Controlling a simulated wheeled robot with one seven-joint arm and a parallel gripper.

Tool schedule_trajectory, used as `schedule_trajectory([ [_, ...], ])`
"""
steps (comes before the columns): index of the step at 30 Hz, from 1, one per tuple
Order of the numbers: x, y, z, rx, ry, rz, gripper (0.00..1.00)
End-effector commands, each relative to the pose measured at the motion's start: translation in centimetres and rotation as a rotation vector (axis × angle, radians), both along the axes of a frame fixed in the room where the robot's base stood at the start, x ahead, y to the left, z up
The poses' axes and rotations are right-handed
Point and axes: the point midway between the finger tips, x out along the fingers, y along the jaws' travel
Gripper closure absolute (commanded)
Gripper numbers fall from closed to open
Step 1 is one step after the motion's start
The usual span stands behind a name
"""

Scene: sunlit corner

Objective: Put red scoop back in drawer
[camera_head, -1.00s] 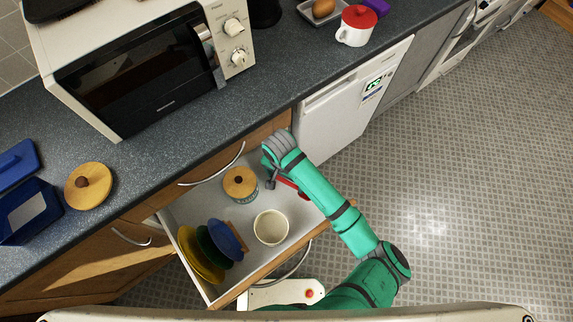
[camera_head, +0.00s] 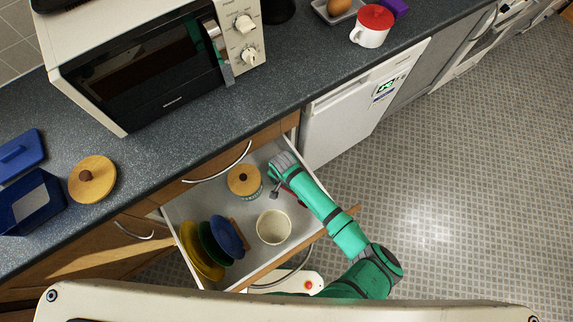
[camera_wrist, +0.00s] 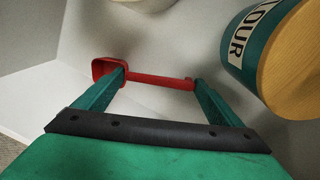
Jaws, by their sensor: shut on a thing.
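The red scoop (camera_wrist: 155,80) lies across between the fingertips of my gripper (camera_wrist: 158,82) in the wrist view, its square end at the left finger. My gripper is shut on it. In the head view my gripper (camera_head: 278,190) is over the right part of the open drawer (camera_head: 190,206), and the scoop is mostly hidden behind my arm. In the wrist view the scoop is inside the drawer walls; I cannot tell whether it touches the drawer floor.
The canister is close on the right in the wrist view (camera_wrist: 262,55).

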Motion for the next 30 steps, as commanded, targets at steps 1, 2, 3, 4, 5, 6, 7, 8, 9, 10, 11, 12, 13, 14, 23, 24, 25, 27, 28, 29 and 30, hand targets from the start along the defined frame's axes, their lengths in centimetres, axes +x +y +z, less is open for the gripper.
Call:
schedule_trajectory([
  [1,0.3,0.2,0.1,0.000,-0.001,0.004,0.32],
  [2,0.4,0.3,0.1,0.000,-0.001,0.005,0.32],
  [3,0.5,0.4,0.1,0.000,-0.001,0.006,0.32],
  [4,0.7,0.4,0.1,0.001,-0.001,0.007,0.32],
  [5,0.8,0.5,0.1,0.001,-0.001,0.007,0.32],
  [6,1.2,0.6,0.1,0.000,-0.002,0.007,0.32],
  [7,1.5,0.6,0.1,0.000,-0.002,0.007,0.32],
  [8,1.9,0.7,0.1,0.000,-0.001,0.006,0.32],
  [9,2.3,0.7,0.1,-0.001,-0.001,0.007,0.32],
  [10,2.6,0.7,0.1,-0.001,-0.001,0.006,0.32],
  [11,2.9,0.8,0.1,0.000,0.000,0.006,0.32],
  [12,3.3,0.8,0.1,0.000,-0.002,0.004,0.32],
  [13,3.6,0.9,0.1,0.000,-0.002,0.004,0.32],
  [14,3.8,0.9,0.2,0.000,-0.002,0.004,0.32],
  [23,3.7,0.8,-1.1,0.002,-0.001,0.000,0.32],
  [24,3.7,0.8,-1.1,0.002,-0.001,0.000,0.32],
  [25,3.7,0.8,-1.1,0.002,-0.001,0.000,0.32],
  [27,3.6,0.8,-1.1,0.001,-0.001,0.000,0.32],
  [28,3.6,0.8,-1.2,0.001,-0.001,0.000,0.32],
  [29,3.6,0.8,-1.3,0.001,-0.001,-0.001,0.32],
  [30,3.6,0.8,-1.3,0.001,-0.001,0.000,0.04],
])
